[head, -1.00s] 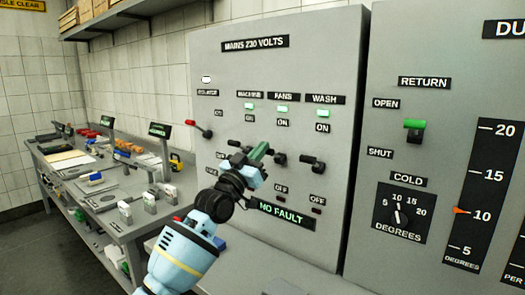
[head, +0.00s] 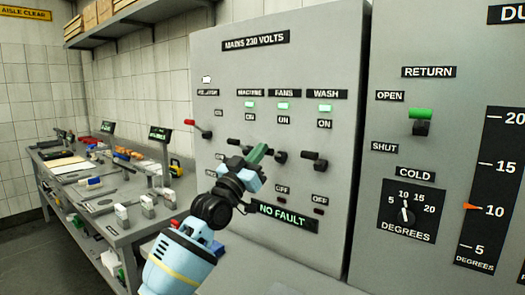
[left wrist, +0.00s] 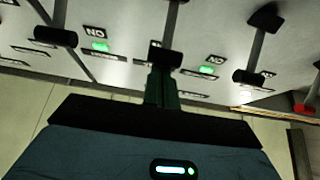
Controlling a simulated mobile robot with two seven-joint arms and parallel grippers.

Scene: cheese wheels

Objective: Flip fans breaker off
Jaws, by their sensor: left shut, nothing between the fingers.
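The fans breaker lever (head: 281,157) sticks out of the grey mains panel (head: 225,70) under the FANS label (head: 283,93), with a dark knob. The green light (head: 283,106) above it is lit. My left gripper (head: 258,152), with green fingers, is shut and empty just left of this lever in the head view. In the left wrist view, which is upside down, the shut fingers (left wrist: 162,85) point at the middle lever's knob (left wrist: 165,58) and overlap it. I cannot tell if they touch. My right gripper is not in view.
The machine lever (head: 234,144) and wash lever (head: 315,158) flank the fans lever closely; both have green lights. A red-tipped isolator lever (head: 190,122) is at left. A NO FAULT display (head: 283,215) sits below. A cluttered workbench (head: 120,235) stands at left.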

